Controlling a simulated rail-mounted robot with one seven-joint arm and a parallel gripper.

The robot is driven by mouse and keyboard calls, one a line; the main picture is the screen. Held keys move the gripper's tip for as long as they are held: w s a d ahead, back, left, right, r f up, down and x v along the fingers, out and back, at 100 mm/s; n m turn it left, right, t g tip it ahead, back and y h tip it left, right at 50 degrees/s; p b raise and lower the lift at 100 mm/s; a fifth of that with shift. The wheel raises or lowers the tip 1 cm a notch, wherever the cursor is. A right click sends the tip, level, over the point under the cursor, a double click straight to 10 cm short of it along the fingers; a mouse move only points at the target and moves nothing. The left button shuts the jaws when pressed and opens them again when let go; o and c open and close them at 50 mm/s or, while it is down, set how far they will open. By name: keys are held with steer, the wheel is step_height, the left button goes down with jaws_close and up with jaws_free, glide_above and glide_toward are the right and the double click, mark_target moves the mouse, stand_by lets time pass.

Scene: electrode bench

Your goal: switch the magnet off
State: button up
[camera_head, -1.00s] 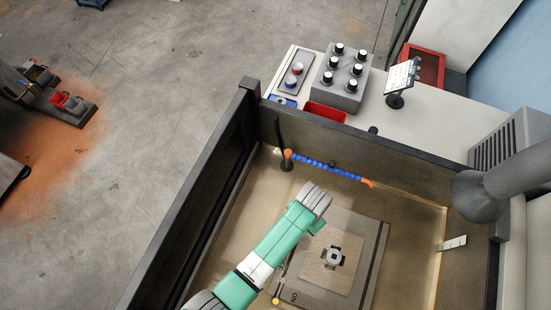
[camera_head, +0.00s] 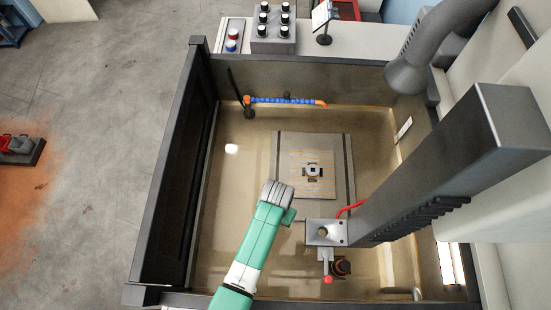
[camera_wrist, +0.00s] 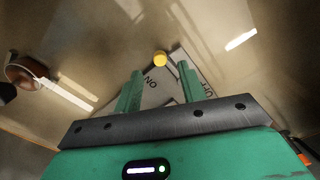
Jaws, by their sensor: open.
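The magnet (camera_head: 339,146) is a flat grey plate on the tank floor, with a lighter striped square plate (camera_head: 326,188) and a small dark-and-light part on top. In the wrist view a round yellow knob (camera_wrist: 160,58) lies between and just beyond my two fingertips, beside the ON label (camera_wrist: 150,82) and the OFF label (camera_wrist: 210,89). My gripper (camera_wrist: 160,70) has its green fingers apart with nothing between them. In the head view my wrist is at the magnet's lower left and hides the knob. I cannot tell how far the fingertips are from it.
A grey machine column with a tool head (camera_head: 325,232) stands over the tank's right side. A blue jointed hose (camera_head: 285,100) runs along the back wall. Dark tank walls (camera_head: 165,190) stand around. The tank floor left of the magnet is clear.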

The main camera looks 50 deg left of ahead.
step_height(320, 180, down, 5)
steer(key=shift+f+b, duration=0.2)
steer(key=shift+b, duration=0.1)
jaws_close()
